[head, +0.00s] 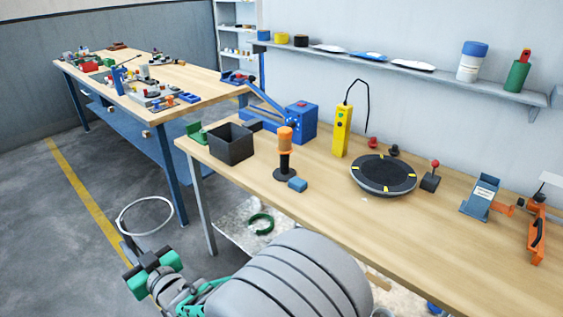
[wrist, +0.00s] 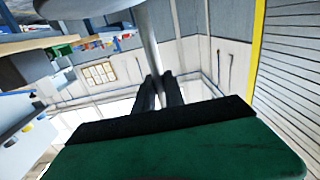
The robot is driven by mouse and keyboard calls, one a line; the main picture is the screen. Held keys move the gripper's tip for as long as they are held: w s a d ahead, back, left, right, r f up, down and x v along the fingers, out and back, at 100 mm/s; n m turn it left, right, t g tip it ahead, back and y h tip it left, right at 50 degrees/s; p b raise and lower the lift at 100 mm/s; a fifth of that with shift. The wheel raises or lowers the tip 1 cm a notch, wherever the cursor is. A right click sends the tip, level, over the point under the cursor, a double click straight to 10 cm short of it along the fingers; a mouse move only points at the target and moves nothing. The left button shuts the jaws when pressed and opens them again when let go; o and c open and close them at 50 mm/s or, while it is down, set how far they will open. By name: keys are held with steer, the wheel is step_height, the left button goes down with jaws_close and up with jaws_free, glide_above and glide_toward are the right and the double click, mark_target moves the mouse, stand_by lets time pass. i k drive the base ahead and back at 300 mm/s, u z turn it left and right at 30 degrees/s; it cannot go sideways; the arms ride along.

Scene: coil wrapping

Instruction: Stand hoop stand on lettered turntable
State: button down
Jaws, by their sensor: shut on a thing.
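The turntable (head: 383,175) is a round dark disc with yellow marks and a grey rim, flat on the near workbench. Its letters are too small to read. My gripper (head: 129,243) is at the lower left, off the bench and far from the turntable. A white ring, the hoop of the hoop stand (head: 145,232), shows at its fingers above the floor. In the wrist view, my dark fingers (wrist: 160,88) close on a grey post (wrist: 147,35) of the stand. A grey disc-like part shows at the top left there. The rest of the stand is hidden.
A small joystick (head: 430,177) stands close right of the turntable. A second cluttered bench (head: 165,78) is behind. The bench front is mostly bare.

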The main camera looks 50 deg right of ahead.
mark_target(385, 174)
steer(key=z, duration=0.95)
steer(key=i, duration=0.3)
